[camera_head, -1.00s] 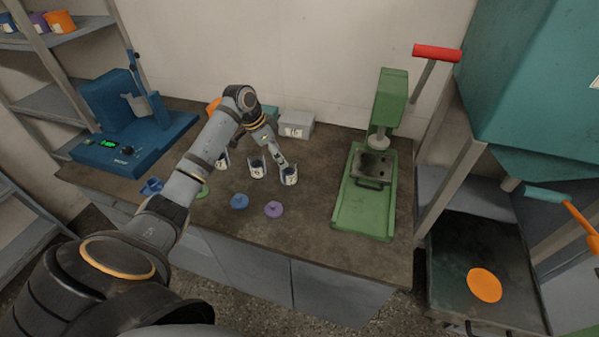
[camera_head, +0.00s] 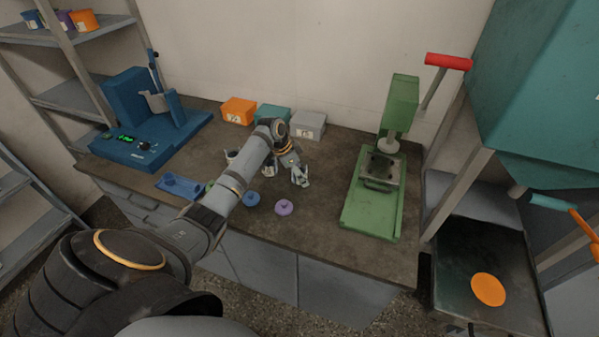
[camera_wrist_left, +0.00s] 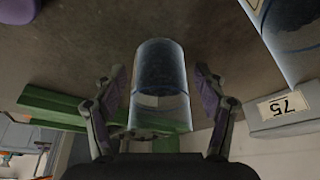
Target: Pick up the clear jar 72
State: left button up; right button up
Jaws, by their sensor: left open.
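A clear jar (camera_wrist_left: 160,105) with dark contents stands between the fingers of my left gripper (camera_wrist_left: 160,75) in the left wrist view. The fingers are open, one on each side of the jar, with gaps visible. No number is readable on this jar. A second clear jar (camera_wrist_left: 294,38) with a white label is at the top right of that view, its number unreadable. In the head view my left gripper (camera_head: 299,176) is at the rightmost jar position, and the fingers hide most of that jar. My right gripper is not in view.
Blue (camera_head: 251,199) and purple (camera_head: 285,205) lids lie in front of the jars. A green press (camera_head: 370,210) stands to the right. Orange (camera_head: 239,110), teal (camera_head: 272,115) and grey (camera_head: 308,124) boxes stand behind. A blue device (camera_head: 135,140) is at the left.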

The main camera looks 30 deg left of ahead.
pick_arm(q)
jog(key=shift+s, duration=0.1)
jog(key=shift+c, duration=1.1)
jog(key=c, duration=1.1)
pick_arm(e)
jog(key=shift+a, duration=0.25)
pick_arm(q)
jog(key=shift+r, duration=0.15)
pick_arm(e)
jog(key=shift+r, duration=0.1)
